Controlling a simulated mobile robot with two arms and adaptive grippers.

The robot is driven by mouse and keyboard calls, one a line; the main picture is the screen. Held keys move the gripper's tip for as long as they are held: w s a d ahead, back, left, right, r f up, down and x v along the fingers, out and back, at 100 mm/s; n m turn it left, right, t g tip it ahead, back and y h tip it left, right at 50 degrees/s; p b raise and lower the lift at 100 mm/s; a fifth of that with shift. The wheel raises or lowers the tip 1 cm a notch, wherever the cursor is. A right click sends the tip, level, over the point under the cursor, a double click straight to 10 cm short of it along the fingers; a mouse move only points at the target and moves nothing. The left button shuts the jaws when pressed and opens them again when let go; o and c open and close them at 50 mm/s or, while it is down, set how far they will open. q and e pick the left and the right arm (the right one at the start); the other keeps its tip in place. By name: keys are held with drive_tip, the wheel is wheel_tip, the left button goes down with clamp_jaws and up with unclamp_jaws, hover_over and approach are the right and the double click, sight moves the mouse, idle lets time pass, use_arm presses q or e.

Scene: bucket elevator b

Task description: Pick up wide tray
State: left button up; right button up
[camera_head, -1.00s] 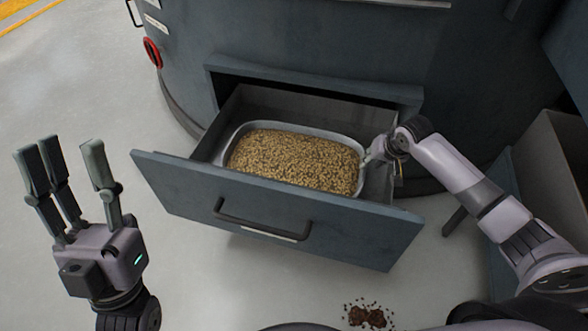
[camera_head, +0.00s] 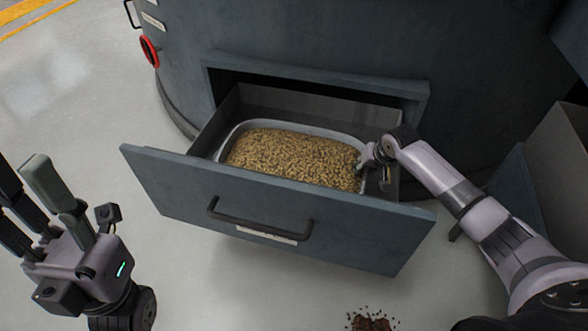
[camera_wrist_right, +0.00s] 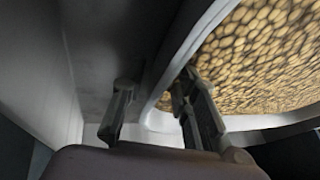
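The wide tray (camera_head: 233,134) is a light grey metal pan filled with tan pellets, lying inside the pulled-out drawer (camera_head: 250,204). My right gripper (camera_head: 366,160) is at the tray's right end. In the right wrist view, the fingers of my right gripper (camera_wrist_right: 158,108) are apart and straddle the tray's rim (camera_wrist_right: 182,62), one finger outside the wall and the others on the pellet side. A gap shows between the fingers, and firm contact with the rim is not visible. My left gripper (camera_head: 30,190) is open and empty at the left, away from the drawer.
The drawer front has a dark handle (camera_head: 258,224) and stands open from a large grey machine (camera_head: 300,35). The drawer's side wall (camera_wrist_right: 75,70) is close to the right gripper. A brown spill (camera_head: 370,322) lies on the floor. Floor is clear left of the drawer.

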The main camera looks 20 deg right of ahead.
drive_tip(key=shift+c, duration=0.3)
clamp_jaws()
drive_tip(key=shift+r, duration=0.1)
idle(0.5)
